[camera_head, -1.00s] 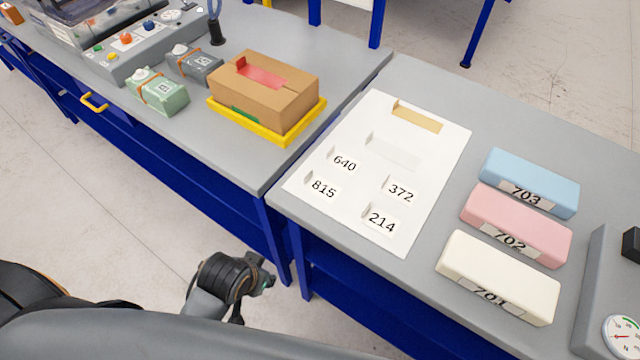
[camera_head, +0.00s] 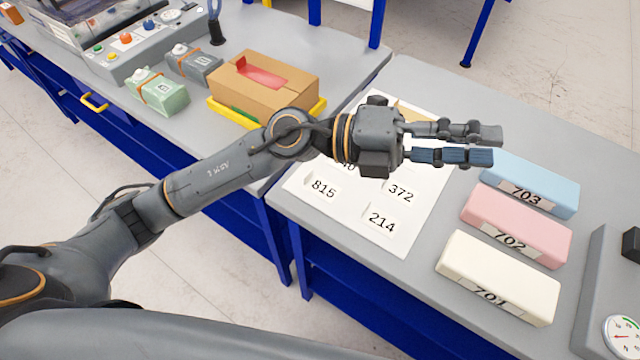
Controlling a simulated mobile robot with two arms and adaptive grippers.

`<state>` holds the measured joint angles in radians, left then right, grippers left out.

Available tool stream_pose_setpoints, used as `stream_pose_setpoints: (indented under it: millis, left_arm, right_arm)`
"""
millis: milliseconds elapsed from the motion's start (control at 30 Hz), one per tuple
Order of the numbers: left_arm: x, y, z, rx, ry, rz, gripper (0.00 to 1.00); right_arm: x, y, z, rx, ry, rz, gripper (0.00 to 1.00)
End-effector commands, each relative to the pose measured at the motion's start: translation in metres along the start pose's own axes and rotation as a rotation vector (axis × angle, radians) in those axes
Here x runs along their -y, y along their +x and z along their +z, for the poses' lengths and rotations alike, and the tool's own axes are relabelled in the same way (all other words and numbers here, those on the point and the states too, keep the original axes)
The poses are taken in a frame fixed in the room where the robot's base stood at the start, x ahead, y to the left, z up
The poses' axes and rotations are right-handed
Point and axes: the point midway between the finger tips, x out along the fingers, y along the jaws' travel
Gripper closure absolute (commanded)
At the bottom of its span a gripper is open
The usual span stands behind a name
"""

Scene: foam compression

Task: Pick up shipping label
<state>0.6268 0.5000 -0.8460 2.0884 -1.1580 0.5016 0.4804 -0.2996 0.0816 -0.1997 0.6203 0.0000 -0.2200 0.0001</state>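A white sheet (camera_head: 335,208) lies on the right table and bears small white labels with numbers. Label 815 (camera_head: 323,189), label 372 (camera_head: 401,193) and label 214 (camera_head: 382,223) show fully. Label 640 (camera_head: 347,168) is partly covered by my arm. A tan strip (camera_head: 412,112) at the sheet's far end is mostly hidden behind the gripper. I cannot tell which of these is the shipping label. My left gripper (camera_head: 485,146) appears above the sheet's right edge, pointing right, its two fingers apart with nothing visible between them. My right gripper is out of view.
Blue block 703 (camera_head: 530,181), pink block 702 (camera_head: 515,224) and cream block 701 (camera_head: 497,277) lie right of the sheet. A brown carton (camera_head: 265,85) sits in a yellow tray (camera_head: 222,112) on the left table. A gauge device (camera_head: 608,290) stands at the right edge.

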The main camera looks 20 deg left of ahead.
Motion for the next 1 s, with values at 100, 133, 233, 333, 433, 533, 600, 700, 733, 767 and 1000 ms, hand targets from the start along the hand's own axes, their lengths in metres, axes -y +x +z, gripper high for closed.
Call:
stream_pose_setpoints:
  millis: [100,133,233,333,433,533,600,700,733,767,1000]
  left_arm:
    - [-0.057,-0.017,-0.012,-0.212,0.149,0.347,0.71]
    - [-0.072,-0.027,-0.012,-0.254,0.176,0.441,0.71]
    - [-0.115,-0.077,0.005,-0.355,0.248,0.777,0.71]
    - [-0.137,-0.140,0.034,-0.396,0.285,1.105,0.71]
    - [-0.138,-0.199,0.063,-0.386,0.288,1.378,0.71]
    - [-0.129,-0.241,0.083,-0.359,0.274,1.566,0.71]
    - [-0.124,-0.259,0.090,-0.345,0.266,1.643,0.71]
    - [-0.124,-0.270,0.094,-0.335,0.256,1.691,0.71]
    - [-0.127,-0.272,0.094,-0.335,0.254,1.695,0.71]
    - [-0.131,-0.273,0.094,-0.336,0.252,1.697,0.71]
    - [-0.177,-0.279,0.091,-0.340,0.253,1.692,0.71]
  right_arm:
    - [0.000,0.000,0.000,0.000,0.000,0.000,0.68]
    - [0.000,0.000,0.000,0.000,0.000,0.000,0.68]
    - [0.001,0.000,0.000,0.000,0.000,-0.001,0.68]
    - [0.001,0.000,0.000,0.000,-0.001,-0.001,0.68]
    - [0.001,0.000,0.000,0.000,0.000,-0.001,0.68]
    - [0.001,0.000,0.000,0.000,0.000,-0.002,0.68]
    - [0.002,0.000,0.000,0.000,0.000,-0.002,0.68]
    - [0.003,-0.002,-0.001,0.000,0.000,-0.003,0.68]
    - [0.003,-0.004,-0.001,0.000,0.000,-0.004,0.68]
    - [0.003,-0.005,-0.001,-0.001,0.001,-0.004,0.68]
    - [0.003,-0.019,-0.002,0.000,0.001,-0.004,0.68]
